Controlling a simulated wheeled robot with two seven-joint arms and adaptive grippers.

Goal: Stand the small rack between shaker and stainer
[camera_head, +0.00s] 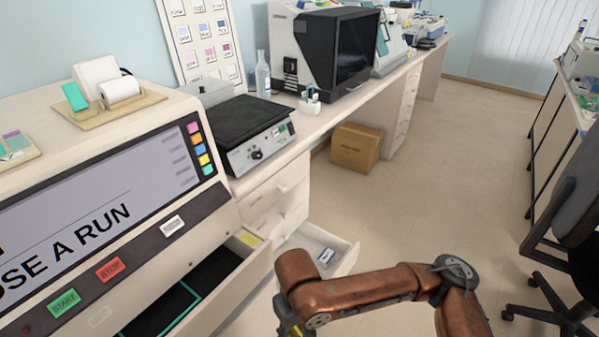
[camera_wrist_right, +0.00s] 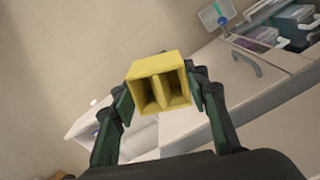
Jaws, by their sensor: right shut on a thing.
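The small rack (camera_wrist_right: 158,68) is a yellow block with two open square compartments. In the right wrist view it sits between the dark green fingers of my right gripper (camera_wrist_right: 158,90), which is shut on it. In the head view my right arm reaches to the bottom centre, and only a bit of yellow (camera_head: 295,330) shows at its end. The stainer (camera_head: 120,185) is the big cream machine at left, with a slanted screen. The shaker (camera_head: 248,130), with a black top and front knob, stands on the bench to its right. My left gripper is out of view.
An open drawer (camera_head: 345,258) below the shaker holds a small blue-and-white item. The stainer's lower drawer (camera_head: 215,300) is open too. A clear bottle (camera_head: 262,75) stands behind the shaker. A cardboard box (camera_head: 356,146) and a chair (camera_head: 575,215) stand on the floor.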

